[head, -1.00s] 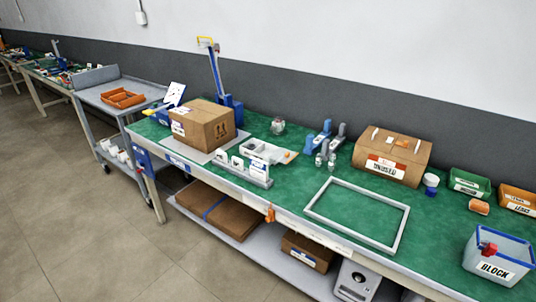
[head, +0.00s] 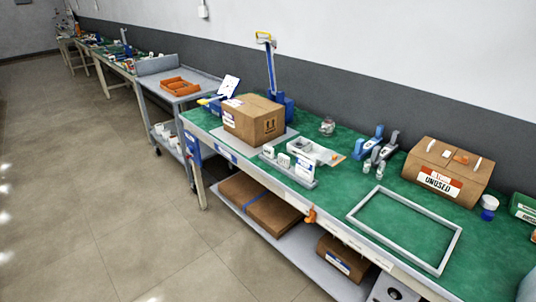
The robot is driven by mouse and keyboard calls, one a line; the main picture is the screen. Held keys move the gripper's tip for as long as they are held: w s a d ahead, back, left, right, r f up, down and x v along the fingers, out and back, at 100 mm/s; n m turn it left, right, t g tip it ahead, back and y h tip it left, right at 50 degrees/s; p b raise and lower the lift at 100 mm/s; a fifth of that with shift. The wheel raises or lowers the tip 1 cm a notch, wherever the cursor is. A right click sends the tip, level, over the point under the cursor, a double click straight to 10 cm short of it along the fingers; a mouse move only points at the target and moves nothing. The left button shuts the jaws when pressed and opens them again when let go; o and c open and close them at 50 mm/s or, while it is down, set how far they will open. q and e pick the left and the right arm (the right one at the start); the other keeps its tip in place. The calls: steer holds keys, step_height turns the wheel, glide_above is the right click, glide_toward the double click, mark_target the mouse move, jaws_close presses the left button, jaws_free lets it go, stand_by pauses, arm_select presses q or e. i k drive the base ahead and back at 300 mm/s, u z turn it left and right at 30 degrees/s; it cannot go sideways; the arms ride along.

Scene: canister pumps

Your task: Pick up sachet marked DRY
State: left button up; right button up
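Several small white packets (head: 284,160) stand in a grey rack (head: 300,178) near the front edge of the green bench. Their markings are too small to read, so I cannot tell whether one is the sachet marked DRY. A white tray (head: 318,152) with small items lies just behind the rack. Neither of my grippers is in the head view.
A cardboard box (head: 254,120) sits on a grey plate left of the rack. A box labelled UNUSED (head: 446,172) stands at the back right. A grey frame (head: 407,193) lies flat on the bench. A grey cart (head: 178,88) stands left, with open floor (head: 90,190) in front.

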mark_target(284, 160)
steer(key=z, duration=0.1)
steer(key=i, duration=1.2)
steer(key=u, duration=0.85)
